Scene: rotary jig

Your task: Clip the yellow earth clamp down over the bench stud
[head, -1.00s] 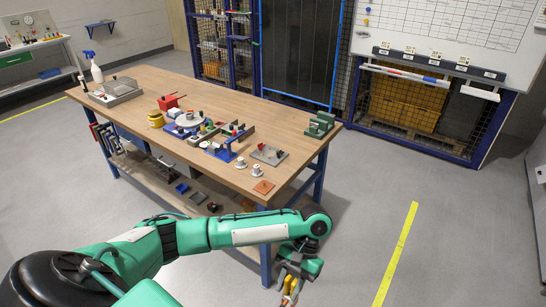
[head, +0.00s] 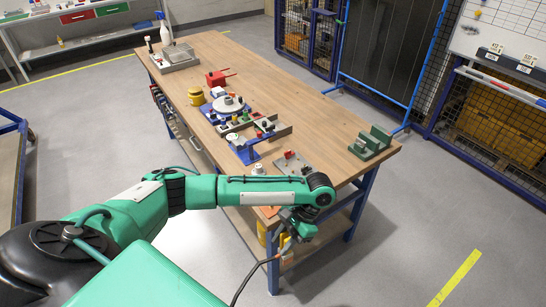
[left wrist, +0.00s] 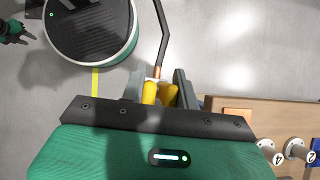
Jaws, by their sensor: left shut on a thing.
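My left gripper (head: 283,243) is shut on the yellow earth clamp (left wrist: 150,92) and holds it off the bench's near edge, beside the bench top. In the left wrist view the clamp's yellow handles lie between my fingers (left wrist: 158,95), and a dark cable with a copper-coloured end runs up from it. The cable (head: 247,284) hangs down in the head view. An orange-brown plate (left wrist: 238,115) lies at the bench edge, right of the gripper in the wrist view; my arm mostly hides it in the head view. I cannot make out the stud. My right gripper (left wrist: 14,32) seems to show, small, at upper left.
The wooden bench (head: 310,115) carries a green vice-like block (head: 371,143), a grey plate with a red part (head: 292,161), a blue fixture (head: 242,148) and a rotary disc (head: 227,103). White numbered knobs (left wrist: 296,149) stand near the edge. The floor at right is open.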

